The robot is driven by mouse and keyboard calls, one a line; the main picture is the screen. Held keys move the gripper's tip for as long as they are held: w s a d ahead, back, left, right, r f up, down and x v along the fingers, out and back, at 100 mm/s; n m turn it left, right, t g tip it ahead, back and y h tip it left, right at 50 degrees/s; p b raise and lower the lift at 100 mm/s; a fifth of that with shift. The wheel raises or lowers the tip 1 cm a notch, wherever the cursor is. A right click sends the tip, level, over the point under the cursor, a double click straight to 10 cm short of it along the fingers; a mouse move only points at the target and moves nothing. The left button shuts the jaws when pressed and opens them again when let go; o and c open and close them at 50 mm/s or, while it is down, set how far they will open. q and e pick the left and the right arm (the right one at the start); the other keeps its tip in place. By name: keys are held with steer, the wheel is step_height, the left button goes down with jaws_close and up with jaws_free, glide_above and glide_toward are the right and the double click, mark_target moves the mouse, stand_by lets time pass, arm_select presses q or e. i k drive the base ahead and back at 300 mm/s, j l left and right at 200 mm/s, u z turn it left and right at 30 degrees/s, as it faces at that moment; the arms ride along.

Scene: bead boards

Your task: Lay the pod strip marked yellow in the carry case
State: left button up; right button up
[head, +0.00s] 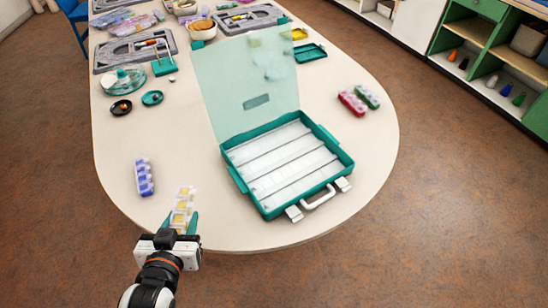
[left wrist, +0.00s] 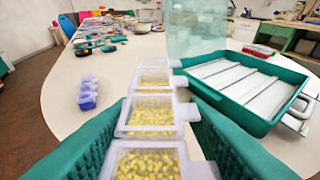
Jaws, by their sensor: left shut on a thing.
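The yellow pod strip (head: 183,207) is a row of clear pods with yellow beads. My left gripper (head: 180,224) is shut on it near its close end, at the table's front edge. In the left wrist view the yellow strip (left wrist: 150,118) stretches away from me between the green fingers (left wrist: 160,135). The carry case (head: 236,180) stands to the right of the gripper, teal, with its clear lid (head: 245,85) raised. Its long white slots look empty. The case also shows in the left wrist view (left wrist: 262,124). My right gripper is in neither view.
A blue pod strip (head: 144,177) lies left of the held strip. A red strip (head: 352,103) and a green strip (head: 367,97) lie right of the case. Trays, bowls and small dishes fill the far table. Bare table lies between blue strip and case.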

mark_target(296, 191)
steer(key=i+j+z, duration=0.1)
steer(key=j+z, duration=0.3)
steer(key=j, duration=0.2)
steer(key=j+z, duration=0.35)
steer(key=j, duration=0.3)
steer(key=j+z, duration=0.4)
steer(key=j, duration=0.25)
steer(key=i+j+z, duration=0.2)
steer(key=j, duration=0.15)
steer(key=j+z, duration=0.2)
steer(key=j, duration=0.15)
steer(key=j+z, duration=0.2)
steer(key=j, duration=0.15)
steer(key=i, duration=0.05)
